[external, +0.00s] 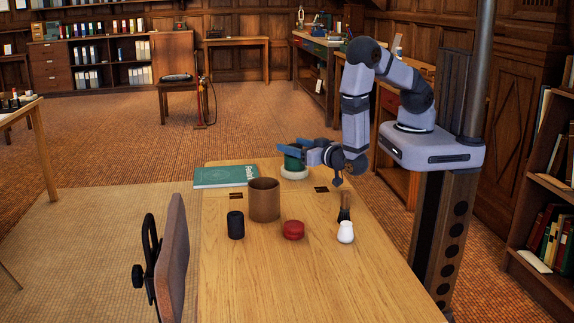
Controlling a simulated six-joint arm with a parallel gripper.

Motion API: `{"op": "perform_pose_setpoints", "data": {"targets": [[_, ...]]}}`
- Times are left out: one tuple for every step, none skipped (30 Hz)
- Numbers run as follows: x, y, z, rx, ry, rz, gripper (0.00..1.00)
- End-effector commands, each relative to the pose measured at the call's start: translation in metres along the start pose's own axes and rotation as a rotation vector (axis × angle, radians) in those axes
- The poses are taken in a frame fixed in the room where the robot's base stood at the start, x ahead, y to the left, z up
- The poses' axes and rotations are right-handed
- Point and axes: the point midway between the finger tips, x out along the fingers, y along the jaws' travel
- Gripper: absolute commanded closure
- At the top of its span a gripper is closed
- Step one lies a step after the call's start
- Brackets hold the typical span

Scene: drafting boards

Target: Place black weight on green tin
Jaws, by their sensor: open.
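A small black cylinder, which looks like the black weight (236,226), stands upright on the wooden table, left of a brown pot. The green tin (294,163) is near the table's far edge, on or just above a pale round base; I cannot tell which. My gripper (286,147) is open at the green tin, with its fingers pointing left and partly covering it. I cannot tell whether the fingers touch the tin. My gripper is well away from the black weight.
The brown pot (264,204) stands mid-table. A red round tin (293,230), a white object (346,233) and a dark brush-like object (345,205) are nearby. A green book (224,176) lies at the far left. The near table (300,285) is clear. A chair (173,255) stands at the left edge.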

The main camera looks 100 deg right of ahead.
Motion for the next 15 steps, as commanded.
{"op": "perform_pose_setpoints", "data": {"targets": [[0.000, 0.000, -0.001, 0.000, 0.000, 0.000, 0.42], [0.000, 0.000, -0.002, 0.000, 0.000, 0.000, 0.42], [0.000, 0.000, -0.004, 0.000, 0.000, 0.000, 0.42], [-0.001, 0.000, -0.004, 0.000, 0.000, -0.001, 0.42], [-0.003, -0.001, -0.003, 0.000, 0.000, -0.002, 0.42], [-0.006, -0.001, -0.003, 0.000, 0.000, -0.003, 0.42], [-0.009, -0.001, -0.002, 0.000, 0.000, -0.004, 0.42], [-0.012, -0.001, -0.002, 0.000, 0.000, -0.004, 0.42], [-0.017, -0.002, -0.002, 0.000, 0.000, -0.005, 0.42], [-0.020, -0.002, -0.002, 0.000, 0.000, -0.005, 0.42], [-0.025, -0.002, -0.002, 0.000, 0.000, -0.006, 0.42], [-0.030, -0.002, -0.002, 0.000, 0.000, -0.006, 0.42], [-0.035, -0.002, -0.002, 0.000, 0.000, -0.007, 0.42], [-0.040, -0.002, -0.002, 0.000, 0.001, -0.007, 0.42], [-0.046, -0.002, -0.002, 0.000, 0.001, -0.007, 0.42]]}}
